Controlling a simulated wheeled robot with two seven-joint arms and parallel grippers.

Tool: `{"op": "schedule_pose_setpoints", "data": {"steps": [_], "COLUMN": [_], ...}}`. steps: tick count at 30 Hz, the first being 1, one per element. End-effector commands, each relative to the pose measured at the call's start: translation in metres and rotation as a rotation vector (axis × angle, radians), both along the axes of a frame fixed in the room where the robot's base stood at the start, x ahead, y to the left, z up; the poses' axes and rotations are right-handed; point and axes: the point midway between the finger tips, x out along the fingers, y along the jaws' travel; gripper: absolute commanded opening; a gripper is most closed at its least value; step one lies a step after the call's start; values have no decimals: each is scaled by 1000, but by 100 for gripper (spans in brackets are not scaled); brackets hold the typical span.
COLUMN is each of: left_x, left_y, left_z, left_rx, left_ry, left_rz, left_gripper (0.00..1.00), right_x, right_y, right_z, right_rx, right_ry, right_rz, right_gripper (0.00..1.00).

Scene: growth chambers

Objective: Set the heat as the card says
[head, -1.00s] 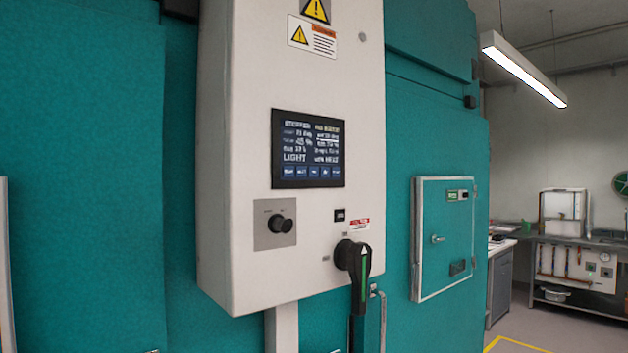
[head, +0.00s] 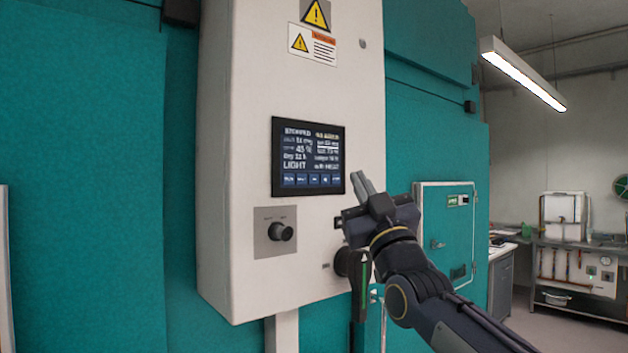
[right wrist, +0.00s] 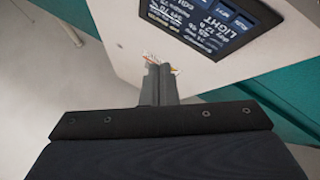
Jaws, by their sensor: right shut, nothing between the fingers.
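A white control box (head: 230,150) hangs on the teal chamber wall. Its dark touchscreen (head: 308,158) shows lines of text, among them the word LIGHT, and a row of blue buttons along the bottom; the screen also shows in the right wrist view (right wrist: 210,22). A black knob (head: 282,232) sits on a grey plate below the screen. My right gripper (head: 361,182) is shut and empty, just right of the screen's lower right corner. I see no card. My left gripper is out of view.
Warning labels (head: 313,45) are on the upper part of the box. A small teal door (head: 440,222) with a handle is to the right, partly behind my right arm. A bench with equipment (head: 565,260) stands at the far right.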

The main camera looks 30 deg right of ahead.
Motion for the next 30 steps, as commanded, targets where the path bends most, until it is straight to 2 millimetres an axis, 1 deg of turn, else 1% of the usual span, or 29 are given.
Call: {"op": "schedule_pose_setpoints", "data": {"steps": [7, 11, 14, 23, 27, 30], "left_x": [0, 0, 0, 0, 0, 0], "left_y": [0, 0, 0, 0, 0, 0], "left_z": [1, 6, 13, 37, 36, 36], "left_rx": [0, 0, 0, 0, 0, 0], "left_ry": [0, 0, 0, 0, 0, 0], "left_rz": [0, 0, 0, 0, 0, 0], "left_gripper": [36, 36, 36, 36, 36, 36], "right_x": [1, 8, 19, 62, 76, 83], "right_y": [0, 1, 2, 5, 6, 7], "right_z": [0, 1, 2, 2, -1, -1], "right_rx": [1, 2, 2, 2, 2, 3], "right_ry": [3, 4, 7, 8, 4, 4], "right_rz": [1, 3, 3, 2, 2, 2], "right_gripper": [0, 0, 0, 0, 0, 0]}}
